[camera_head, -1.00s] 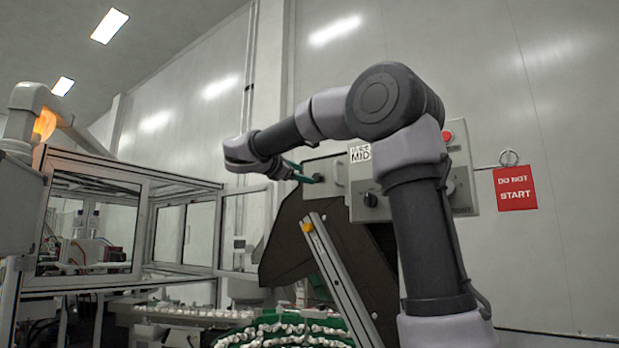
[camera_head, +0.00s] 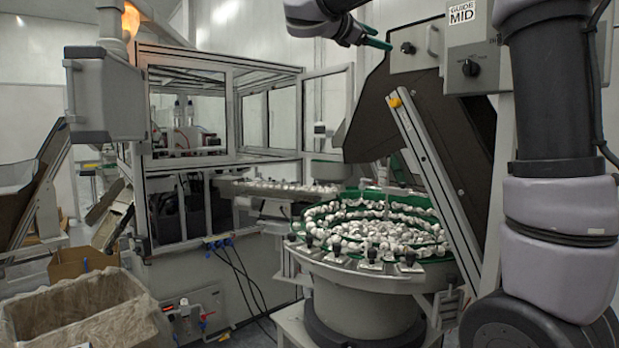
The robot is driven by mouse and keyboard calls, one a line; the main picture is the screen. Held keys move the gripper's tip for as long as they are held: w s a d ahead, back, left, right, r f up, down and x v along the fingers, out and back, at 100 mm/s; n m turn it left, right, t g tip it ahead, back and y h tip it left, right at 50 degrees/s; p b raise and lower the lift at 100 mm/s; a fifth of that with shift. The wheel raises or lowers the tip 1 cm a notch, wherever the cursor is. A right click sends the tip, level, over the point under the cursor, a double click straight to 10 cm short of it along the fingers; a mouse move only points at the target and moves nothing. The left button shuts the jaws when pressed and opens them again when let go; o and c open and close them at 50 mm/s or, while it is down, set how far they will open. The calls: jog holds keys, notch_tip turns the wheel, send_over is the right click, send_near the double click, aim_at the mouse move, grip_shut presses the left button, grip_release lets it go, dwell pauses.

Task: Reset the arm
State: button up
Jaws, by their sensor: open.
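My gripper (camera_head: 376,38) is at the top of the picture, right of centre. Its green fingers show beside the left control box (camera_head: 416,47) and look apart and empty. Whether a finger touches the box cannot be told. My arm comes down along the right side, and its upper part is cut off by the top edge. A second control box (camera_head: 472,42) with a black knob and a "GUIDE MID" label is partly behind my arm.
A round feeder bowl (camera_head: 372,280) full of white caps stands below. A slanted metal rail (camera_head: 432,172) rises beside it. A glazed machine frame (camera_head: 222,158) stands left of centre. A lined bin (camera_head: 135,318) and a cardboard box (camera_head: 72,262) are at lower left.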

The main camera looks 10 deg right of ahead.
jog(key=s+d+f+m+g+y, duration=0.2)
jog(key=s+d+f+m+y, duration=0.15)
jog(key=s+f, duration=0.45)
jog(key=s+d+f+m+g+y, duration=0.25)
jog(key=s+d+f+y, duration=0.2)
jog(key=f, duration=0.65)
jog(key=s+a+f+m+t+y, duration=0.1)
jog(key=s+a+f+m+y, duration=0.7)
jog(key=s+f+m, duration=0.3)
notch_tip(320, 180, down, 2)
jog(key=m+y, duration=0.1)
jog(key=m, duration=0.1)
jog(key=shift+s+f+m+t, duration=0.15)
jog(key=shift+s+m+t, duration=0.2)
jog(key=shift+m, duration=0.05)
